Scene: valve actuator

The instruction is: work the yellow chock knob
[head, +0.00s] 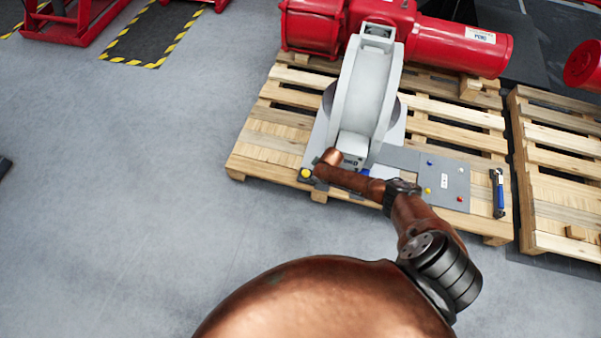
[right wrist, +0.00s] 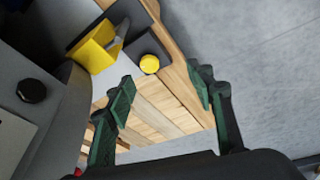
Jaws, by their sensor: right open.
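The yellow knob (right wrist: 149,64) is a small round button-like piece on a dark grey block (right wrist: 150,45) in the right wrist view. A yellow wedge-shaped piece (right wrist: 93,50) stands to its left. In the head view the knob (head: 305,173) shows at the near left corner of the actuator's grey base plate. My right gripper (right wrist: 160,90) is open and empty, with its green fingers spread wide. The knob appears beyond the fingertips, between them in the picture, with no visible contact. In the head view my right wrist hides its fingers. My left gripper is in no view.
The grey and red valve actuator (head: 372,85) stands on a wooden pallet (head: 265,135). A grey panel (head: 447,188) with small coloured knobs and a blue-handled tool (head: 499,195) lie to the right. A black knob (right wrist: 31,90) is at left. The floor (head: 120,200) left is clear.

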